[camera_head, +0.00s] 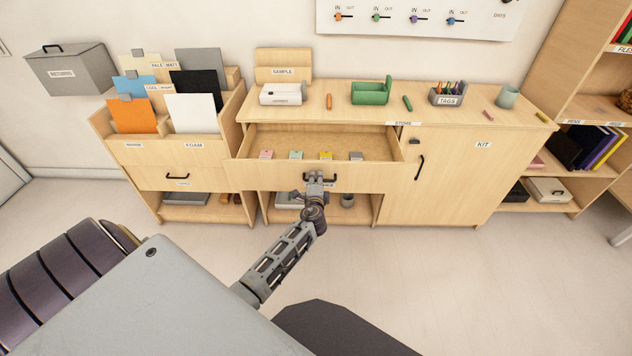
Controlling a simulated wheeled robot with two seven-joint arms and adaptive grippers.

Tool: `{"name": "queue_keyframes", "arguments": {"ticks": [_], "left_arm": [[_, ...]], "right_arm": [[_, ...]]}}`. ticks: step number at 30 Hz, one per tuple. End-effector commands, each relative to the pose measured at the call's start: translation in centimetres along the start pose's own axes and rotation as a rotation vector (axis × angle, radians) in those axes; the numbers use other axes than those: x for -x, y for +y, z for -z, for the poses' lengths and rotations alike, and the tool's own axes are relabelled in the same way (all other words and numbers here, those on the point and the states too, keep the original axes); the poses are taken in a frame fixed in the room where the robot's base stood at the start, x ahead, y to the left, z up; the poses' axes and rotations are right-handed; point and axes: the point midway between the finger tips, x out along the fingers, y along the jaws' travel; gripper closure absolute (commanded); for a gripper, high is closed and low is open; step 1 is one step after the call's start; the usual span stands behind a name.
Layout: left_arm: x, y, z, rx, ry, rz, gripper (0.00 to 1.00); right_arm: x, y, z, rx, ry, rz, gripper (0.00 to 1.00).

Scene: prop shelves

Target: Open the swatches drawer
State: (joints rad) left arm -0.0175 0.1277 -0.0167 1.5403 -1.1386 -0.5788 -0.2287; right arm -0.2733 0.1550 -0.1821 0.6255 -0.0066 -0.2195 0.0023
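The wide top drawer (270,178) under the middle of the wooden counter stands pulled out. Inside lie small pink, green, yellow and grey swatches (296,155) in a row behind its front panel. A dark bar handle (333,179) is at the middle of the front. My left gripper (316,177) is at this handle, with its fingers closed around the bar as far as I can see. The gripper covers part of the handle and the label area below it. My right gripper is out of view.
Above the drawer, the counter (350,119) carries a white box (282,94), a green box (371,93) and a tags holder (448,95). The KIT cupboard door (455,175) is shut at right. A swatch-card rack (180,150) stands at left. The floor in front is clear.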

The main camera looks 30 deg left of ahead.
Motion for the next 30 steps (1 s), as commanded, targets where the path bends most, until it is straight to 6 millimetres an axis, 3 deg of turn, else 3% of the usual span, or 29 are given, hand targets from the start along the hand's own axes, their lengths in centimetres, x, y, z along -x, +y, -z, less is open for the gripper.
{"name": "queue_keyframes", "arguments": {"ticks": [11,19,30], "left_arm": [[-0.3,0.0,0.0,0.001,0.0,0.0,0.68],[-0.3,0.0,0.0,0.001,0.0,0.0,0.99],[-0.3,0.0,0.0,0.001,0.0,-0.001,1.0]], "right_arm": [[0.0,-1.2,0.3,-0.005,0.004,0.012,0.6],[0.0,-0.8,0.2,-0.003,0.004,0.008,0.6],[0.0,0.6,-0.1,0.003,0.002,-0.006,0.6]]}}
